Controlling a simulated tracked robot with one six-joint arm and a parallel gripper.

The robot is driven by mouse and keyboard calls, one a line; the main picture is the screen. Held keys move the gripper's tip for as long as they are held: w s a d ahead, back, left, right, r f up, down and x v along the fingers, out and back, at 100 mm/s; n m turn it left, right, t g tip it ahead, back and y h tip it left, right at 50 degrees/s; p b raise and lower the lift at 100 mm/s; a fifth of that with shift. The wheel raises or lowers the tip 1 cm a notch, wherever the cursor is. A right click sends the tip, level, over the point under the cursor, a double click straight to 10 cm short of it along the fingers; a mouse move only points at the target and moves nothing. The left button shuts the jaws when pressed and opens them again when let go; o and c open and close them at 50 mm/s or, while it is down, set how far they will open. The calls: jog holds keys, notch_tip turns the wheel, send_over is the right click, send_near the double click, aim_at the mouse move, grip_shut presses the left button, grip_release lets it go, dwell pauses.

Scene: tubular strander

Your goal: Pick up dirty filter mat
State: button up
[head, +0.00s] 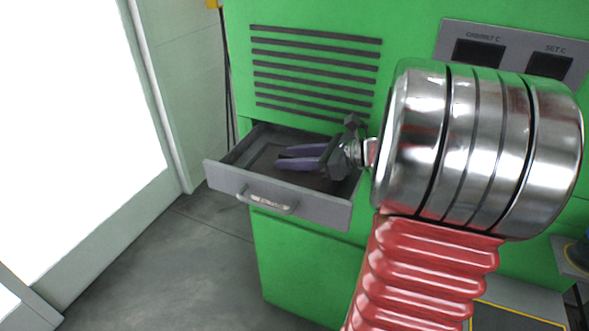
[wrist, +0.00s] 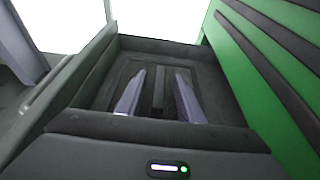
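The dirty filter mat appears to be the dark grey flat piece (head: 264,157) lying in the open drawer (head: 228,184); it also shows in the wrist view (wrist: 208,84). It is hard to tell from the dark drawer floor. My gripper (head: 280,160) reaches into the drawer from the right, its purple fingers over the dark piece. In the wrist view the fingers of my gripper (wrist: 160,76) stand apart, with a narrow dark upright strip (wrist: 158,88) between them and gaps on both sides. Whether the fingertips touch the mat cannot be told.
The drawer is pulled out of a green cabinet (head: 285,250) with dark vent slats (head: 315,68) above it. Grey floor (head: 150,270) is clear at the left.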

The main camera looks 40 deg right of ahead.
dwell(0.4)
grip_shut()
dwell(0.4)
